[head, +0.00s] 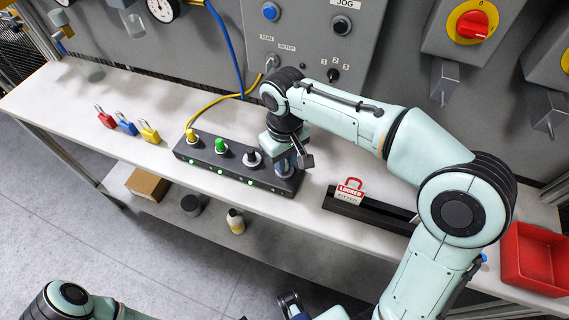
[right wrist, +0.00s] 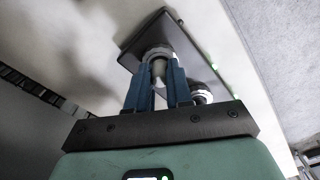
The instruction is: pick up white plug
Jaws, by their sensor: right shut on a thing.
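A long black socket box (head: 222,163) lies on the white bench and carries a yellow plug (head: 191,135), a green plug (head: 221,146) and a black plug (head: 253,157) in a row, with small green lights along its front. My right gripper (head: 285,168) points down over the box's right end and hides most of that spot. In the right wrist view its two blue fingers (right wrist: 158,84) are shut on the white plug (right wrist: 158,70). The plug stands at a pale ring on the box; whether it is fully seated cannot be told. A blue and dark part, seemingly my left gripper (head: 290,303), shows at the bottom edge.
Red, blue and yellow padlocks (head: 126,124) stand left of the box. A black tray (head: 370,212) with a red "LOCKED" tag (head: 349,191) lies to the right, and a red bin (head: 535,258) beyond. A yellow cable (head: 221,98) runs behind the box to the panel.

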